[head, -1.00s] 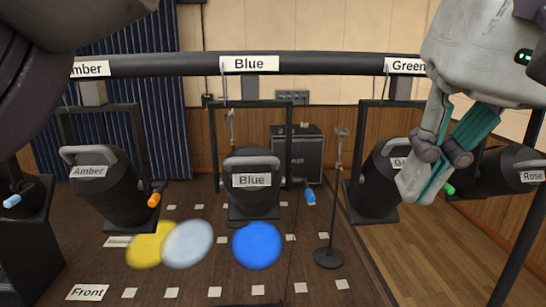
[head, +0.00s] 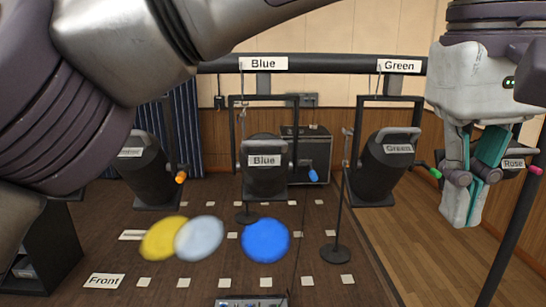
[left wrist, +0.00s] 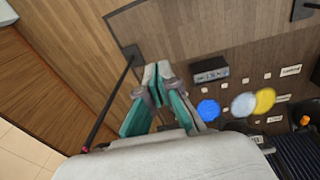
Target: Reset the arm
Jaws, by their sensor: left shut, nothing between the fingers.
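My left arm reaches across the top of the head view. My left gripper (head: 461,218) hangs at the right, fingers pointing down and shut with nothing between them. It appears right of the Green lamp (head: 386,165), between it and the Rose lamp's label (head: 513,163), apart from the Green lamp in the picture. In the left wrist view the shut fingers (left wrist: 158,70) show over the floor. My right gripper is not in view.
The Blue lamp (head: 264,165) and a partly hidden lamp (head: 146,175) hang from a dark bar (head: 330,66). Yellow, pale and blue light spots lie on the stage floor. A thin stand (head: 335,253) is at centre right. A control box (left wrist: 210,70) sits on the floor.

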